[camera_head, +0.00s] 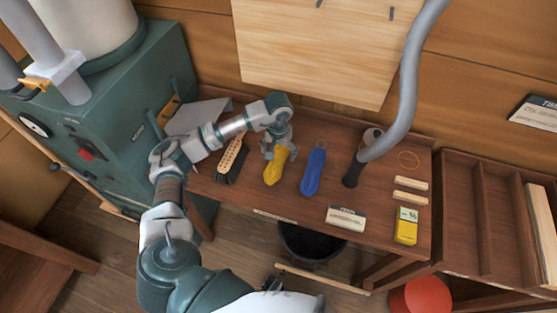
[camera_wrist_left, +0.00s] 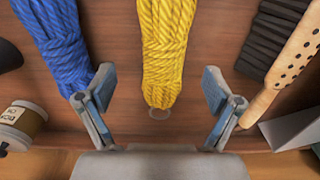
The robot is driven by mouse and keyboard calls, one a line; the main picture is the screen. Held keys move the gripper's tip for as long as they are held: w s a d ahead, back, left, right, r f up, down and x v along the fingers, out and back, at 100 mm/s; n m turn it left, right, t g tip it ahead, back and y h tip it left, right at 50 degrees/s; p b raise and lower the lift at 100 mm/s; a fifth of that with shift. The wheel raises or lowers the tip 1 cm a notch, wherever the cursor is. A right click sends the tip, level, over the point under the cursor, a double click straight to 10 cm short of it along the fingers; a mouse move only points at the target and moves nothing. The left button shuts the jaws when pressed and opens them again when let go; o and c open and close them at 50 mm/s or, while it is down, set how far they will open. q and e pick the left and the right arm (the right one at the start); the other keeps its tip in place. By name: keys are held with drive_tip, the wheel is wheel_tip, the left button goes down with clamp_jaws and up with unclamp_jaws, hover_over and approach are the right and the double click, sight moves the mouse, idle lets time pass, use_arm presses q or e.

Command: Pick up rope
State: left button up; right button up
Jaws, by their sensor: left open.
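A yellow rope bundle (camera_head: 275,168) lies on the brown bench, and a blue rope bundle (camera_head: 313,172) lies to its right. My left gripper (camera_head: 277,150) is over the far end of the yellow rope in the head view. In the left wrist view, the yellow rope (camera_wrist_left: 165,50) runs down between the two open fingers of the left gripper (camera_wrist_left: 160,95), with a gap on each side. The blue rope (camera_wrist_left: 58,42) is outside the fingers, to the left. Whether the fingers reach the bench is unclear. My right gripper is not in view.
A dark brush (camera_head: 232,160) lies close left of the yellow rope. A grey hose (camera_head: 405,95) with a black nozzle stands right of the blue rope. A label card (camera_head: 346,218) and a yellow meter (camera_head: 406,226) are near the front edge. A green machine (camera_head: 130,120) stands left.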

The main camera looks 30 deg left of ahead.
sight(277, 157)
use_arm(q)
drive_tip(key=shift+a+f, duration=0.15)
drive_tip(key=shift+f, duration=0.2)
wheel_tip(277, 157, down, 4)
drive_tip(key=shift+s+a+f, duration=0.15)
drive_tip(key=shift+f, duration=0.35)
drive_tip(key=shift+d, duration=0.2)
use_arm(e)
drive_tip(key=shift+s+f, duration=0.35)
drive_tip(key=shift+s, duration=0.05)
use_arm(q)
drive_tip(key=shift+a+f, duration=0.1)
drive_tip(key=shift+a, duration=0.15)
drive_tip(key=c, duration=1.4)
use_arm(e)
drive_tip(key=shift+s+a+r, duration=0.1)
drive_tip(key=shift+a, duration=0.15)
use_arm(q)
drive_tip(key=shift+d, duration=0.1)
